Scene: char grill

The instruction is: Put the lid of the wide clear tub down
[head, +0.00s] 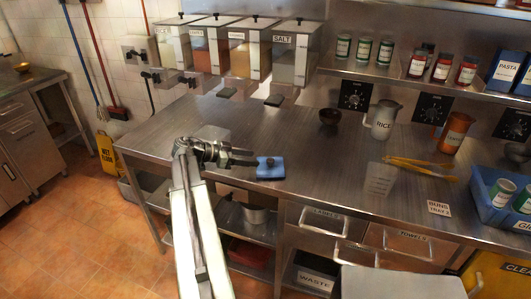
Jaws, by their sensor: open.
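I cannot tell for sure which tub is the wide one. My gripper (254,158) is open over the counter's front part, fingers pointing right.
The steel counter (310,160) is bare in the middle. A blue crate (487,205) sits at the right edge.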

